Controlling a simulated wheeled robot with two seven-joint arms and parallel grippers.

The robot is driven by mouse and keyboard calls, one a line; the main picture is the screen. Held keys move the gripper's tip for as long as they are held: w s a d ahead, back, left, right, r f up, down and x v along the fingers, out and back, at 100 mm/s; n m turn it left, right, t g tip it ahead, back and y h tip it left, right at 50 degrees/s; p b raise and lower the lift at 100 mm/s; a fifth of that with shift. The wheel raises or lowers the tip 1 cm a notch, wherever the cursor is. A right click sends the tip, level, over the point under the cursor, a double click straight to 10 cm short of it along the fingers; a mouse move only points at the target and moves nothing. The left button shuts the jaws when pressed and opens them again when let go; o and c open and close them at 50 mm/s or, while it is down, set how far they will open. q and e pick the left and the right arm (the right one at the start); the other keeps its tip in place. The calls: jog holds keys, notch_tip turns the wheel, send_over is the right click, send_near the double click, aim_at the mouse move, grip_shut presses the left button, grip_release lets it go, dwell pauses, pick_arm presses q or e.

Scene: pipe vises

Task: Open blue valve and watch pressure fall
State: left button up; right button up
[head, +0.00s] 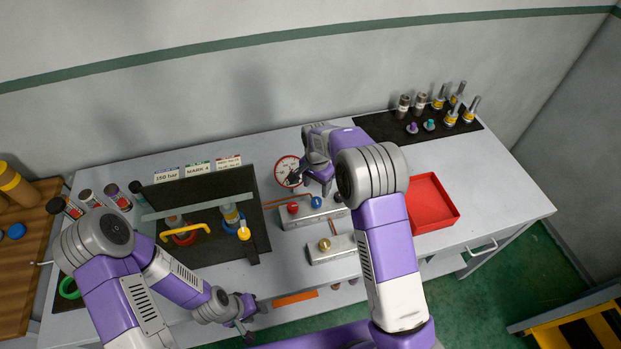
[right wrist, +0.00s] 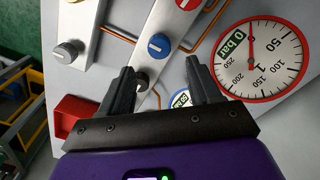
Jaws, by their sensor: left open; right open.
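The blue valve knob (head: 316,202) sits on a grey metal block beside a red knob (head: 293,208). In the right wrist view the blue knob (right wrist: 159,46) carries a white line mark. My right gripper (head: 312,186) is open and empty above and behind the block; in its wrist view the fingertips (right wrist: 160,65) stand apart, with the blue knob appearing just beyond the gap. The round pressure gauge (head: 288,170) has a red rim; in the wrist view the gauge (right wrist: 262,60) has its needle pointing up the picture, between the 0 bar label and 50. My left gripper (head: 256,322) is open and empty near the table's front edge.
A red tray (head: 435,203) stands to the right of my right arm. A dark panel with a yellow handle (head: 186,231) stands at left. Several fittings stand on a black mat (head: 380,127) at back right.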

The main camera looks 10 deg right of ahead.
aim_at(316, 201)
jog(key=shift+w+f, duration=0.15)
jog(key=f, duration=0.6)
jog(key=shift+s, duration=0.35)
jog(key=shift+f+p, duration=0.3)
jog(key=shift+f, duration=0.15)
jog(key=shift+w, duration=0.1)
jog(key=c, duration=1)
jog(key=shift+c, duration=0.2)
